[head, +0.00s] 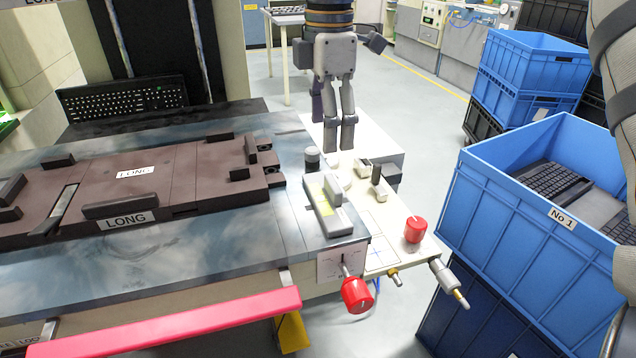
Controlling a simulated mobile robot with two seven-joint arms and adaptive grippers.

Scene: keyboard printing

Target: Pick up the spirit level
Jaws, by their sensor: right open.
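A grey block with a yellow-green strip and a raised bar (325,208), which looks like the spirit level, lies at the right end of the machine top. I cannot make out a vial clearly. My right gripper (336,138) points down from the top of the head view, with its two fingers apart and nothing between them. In the picture it is above the block, beyond it and apart from it. My left gripper is not in view.
A brown fixture (190,165) marked LONG covers the machine's left part. Red knobs (415,229) and (357,294) stick out near the front right corner. A blue crate (480,215) with keyboards stands at right.

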